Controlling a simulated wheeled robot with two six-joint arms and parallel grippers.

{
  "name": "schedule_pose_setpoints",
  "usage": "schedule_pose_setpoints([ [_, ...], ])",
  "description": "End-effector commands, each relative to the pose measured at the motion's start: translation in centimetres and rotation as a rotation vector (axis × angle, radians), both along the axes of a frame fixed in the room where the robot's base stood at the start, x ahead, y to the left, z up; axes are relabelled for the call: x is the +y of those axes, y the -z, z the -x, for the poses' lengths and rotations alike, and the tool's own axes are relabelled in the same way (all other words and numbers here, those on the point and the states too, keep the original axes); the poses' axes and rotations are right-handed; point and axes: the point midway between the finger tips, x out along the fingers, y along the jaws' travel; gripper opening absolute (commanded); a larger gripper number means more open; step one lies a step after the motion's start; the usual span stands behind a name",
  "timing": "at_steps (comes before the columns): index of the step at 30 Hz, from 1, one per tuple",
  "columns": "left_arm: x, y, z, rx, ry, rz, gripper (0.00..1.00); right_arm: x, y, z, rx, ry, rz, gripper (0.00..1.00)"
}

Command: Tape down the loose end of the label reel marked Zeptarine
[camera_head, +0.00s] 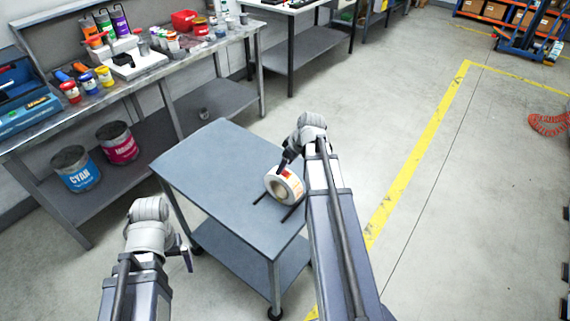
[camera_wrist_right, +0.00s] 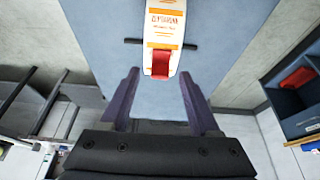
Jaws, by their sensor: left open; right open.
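The label reel (camera_head: 284,186) rests on its edge on the blue-grey cart top, near the cart's right side. In the right wrist view the reel (camera_wrist_right: 164,22) shows orange and white labels and a name that reads like Zeptarine. A red piece (camera_wrist_right: 161,66) is at its lower end in that view. My right gripper (camera_head: 285,163) is just behind the reel in the head view. In the wrist view its fingers (camera_wrist_right: 158,98) are apart and empty, with the reel beyond and between them. My left gripper (camera_head: 186,258) is open, low at the left, off the cart.
The cart (camera_head: 215,165) has dark bars (camera_head: 292,212) under the reel and a mostly clear top. A cluttered workbench (camera_head: 150,75) stands behind it, with cyan (camera_head: 78,172) and magenta (camera_head: 118,148) buckets on its lower shelf. Open floor lies right, along a yellow line (camera_head: 415,150).

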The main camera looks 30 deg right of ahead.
Motion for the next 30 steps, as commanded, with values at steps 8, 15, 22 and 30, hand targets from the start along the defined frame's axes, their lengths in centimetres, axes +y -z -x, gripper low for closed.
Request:
schedule_pose_setpoints([
  [8,0.0,-3.8,0.0,0.0,0.001,0.0,0.98,-0.4,-3.7,1.3,0.0,0.0,0.0,0.63],
  [15,0.0,-6.2,0.0,0.0,0.002,0.0,0.98,-0.9,-6.2,2.3,0.0,0.001,0.0,0.63],
  [22,0.0,-6.4,0.0,0.0,0.002,0.0,0.98,-1.0,-6.4,2.5,0.0,0.0,0.0,0.63],
  [30,0.0,-6.2,0.0,0.0,0.002,0.0,0.98,0.0,-6.2,2.4,0.011,-0.004,-0.002,0.63],
])
